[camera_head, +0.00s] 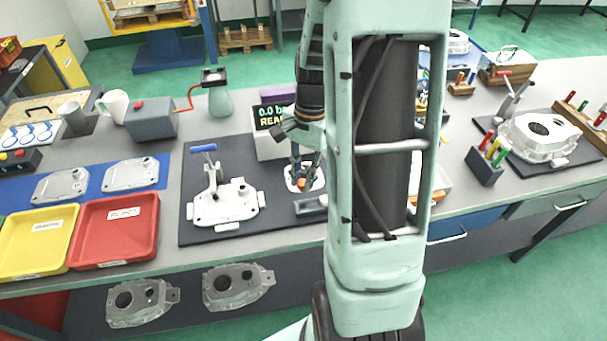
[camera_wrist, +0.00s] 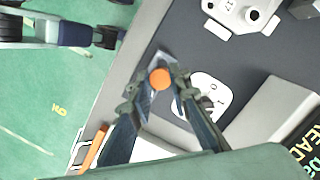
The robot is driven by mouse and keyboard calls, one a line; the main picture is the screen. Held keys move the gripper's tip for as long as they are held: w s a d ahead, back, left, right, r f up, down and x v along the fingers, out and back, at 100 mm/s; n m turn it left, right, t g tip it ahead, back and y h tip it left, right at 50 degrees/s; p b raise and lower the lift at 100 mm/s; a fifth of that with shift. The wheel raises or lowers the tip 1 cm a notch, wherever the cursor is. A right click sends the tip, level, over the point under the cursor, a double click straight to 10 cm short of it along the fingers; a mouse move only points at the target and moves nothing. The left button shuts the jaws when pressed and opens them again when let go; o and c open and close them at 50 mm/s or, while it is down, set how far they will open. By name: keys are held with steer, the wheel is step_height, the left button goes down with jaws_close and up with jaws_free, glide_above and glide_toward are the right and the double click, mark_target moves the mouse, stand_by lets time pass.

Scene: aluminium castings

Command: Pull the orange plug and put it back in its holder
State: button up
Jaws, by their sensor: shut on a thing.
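The orange plug (camera_wrist: 160,78) is between my fingertips in the wrist view, seen end-on as a round orange disc. My gripper (camera_wrist: 163,74) is shut on it. A small grey-blue block (camera_wrist: 157,60), possibly the holder, shows behind the plug in the wrist view. It shows in the head view (camera_head: 310,205) at the mat's front right. I cannot tell whether the plug touches it. A white plate-like part (camera_wrist: 212,88) lies beside the fingers. In the head view my gripper (camera_head: 307,180) is over that part, and my arm hides much around it.
A white casting with a blue-handled clamp (camera_head: 225,205) stands left on the dark mat (camera_head: 205,238). A grey box with a lit display (camera_head: 268,144) is behind the gripper. Red (camera_head: 118,228) and yellow (camera_head: 38,240) trays are at far left. The table's front edge is close.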

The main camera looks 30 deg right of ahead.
mark_target(305, 180)
stand_by(0.3)
steer(key=shift+f+b, duration=2.15)
steer(key=shift+f, duration=0.8)
steer(key=shift+f+b, duration=0.9)
steer(key=shift+f, duration=0.4)
steer(key=o, duration=0.8)
steer(key=shift+r, duration=0.1)
steer(key=shift+c, duration=0.2)
steer(key=shift+r, duration=0.1)
step_height(305, 180, up, 12)
steer(key=d, duration=0.1)
steer(key=shift+w+d, duration=0.25)
steer(key=shift+w, duration=0.2)
steer(key=shift+f, duration=0.2)
